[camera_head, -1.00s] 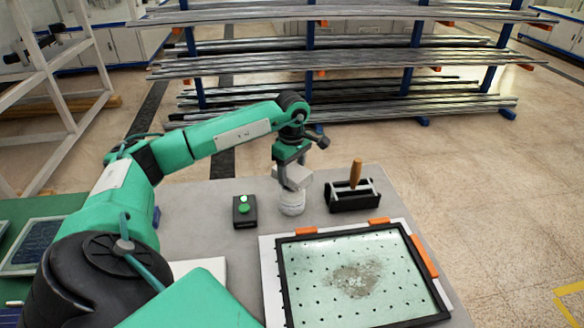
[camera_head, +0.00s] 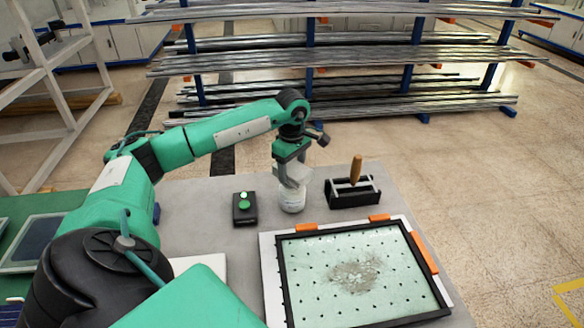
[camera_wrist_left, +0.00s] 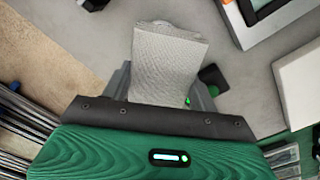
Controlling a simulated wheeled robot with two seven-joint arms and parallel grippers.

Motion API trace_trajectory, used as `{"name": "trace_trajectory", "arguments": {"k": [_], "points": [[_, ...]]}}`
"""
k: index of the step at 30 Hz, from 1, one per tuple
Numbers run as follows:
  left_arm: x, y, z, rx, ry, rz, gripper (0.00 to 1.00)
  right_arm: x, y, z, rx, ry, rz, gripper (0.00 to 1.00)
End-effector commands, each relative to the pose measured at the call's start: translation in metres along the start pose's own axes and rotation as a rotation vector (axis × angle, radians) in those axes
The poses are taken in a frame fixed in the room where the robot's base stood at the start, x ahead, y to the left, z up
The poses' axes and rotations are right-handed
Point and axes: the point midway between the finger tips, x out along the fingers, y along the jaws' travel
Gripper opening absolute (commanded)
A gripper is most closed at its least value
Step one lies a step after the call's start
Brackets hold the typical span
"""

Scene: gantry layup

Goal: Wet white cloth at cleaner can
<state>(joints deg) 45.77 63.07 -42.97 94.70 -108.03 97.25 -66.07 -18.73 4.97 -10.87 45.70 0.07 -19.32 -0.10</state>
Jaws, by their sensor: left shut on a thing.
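My left gripper (camera_head: 292,178) points down over the white cleaner can (camera_head: 292,201) on the grey table. It is shut on the white cloth (camera_head: 296,173), which sits right at the can's top; whether it presses on the top is hard to tell. In the left wrist view the cloth (camera_wrist_left: 168,62) is a textured pale pad between the two fingers (camera_wrist_left: 165,90), covering nearly all of the can. My right gripper shows in neither view.
A framed, perforated panel (camera_head: 281,280) with a grey smudge and orange clips lies in front of the can. A black holder with a wooden-handled tool (camera_head: 356,192) stands right of the can. A black box with green buttons (camera_head: 244,208) stands left.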

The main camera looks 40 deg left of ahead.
Motion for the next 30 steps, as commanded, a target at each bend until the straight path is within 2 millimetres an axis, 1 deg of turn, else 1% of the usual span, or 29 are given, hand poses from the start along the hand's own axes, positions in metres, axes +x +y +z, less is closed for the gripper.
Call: {"name": "trace_trajectory", "arguments": {"k": [30], "points": [[0.013,0.000,0.000,0.000,0.000,-0.001,0.41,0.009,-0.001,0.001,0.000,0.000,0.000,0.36]]}}
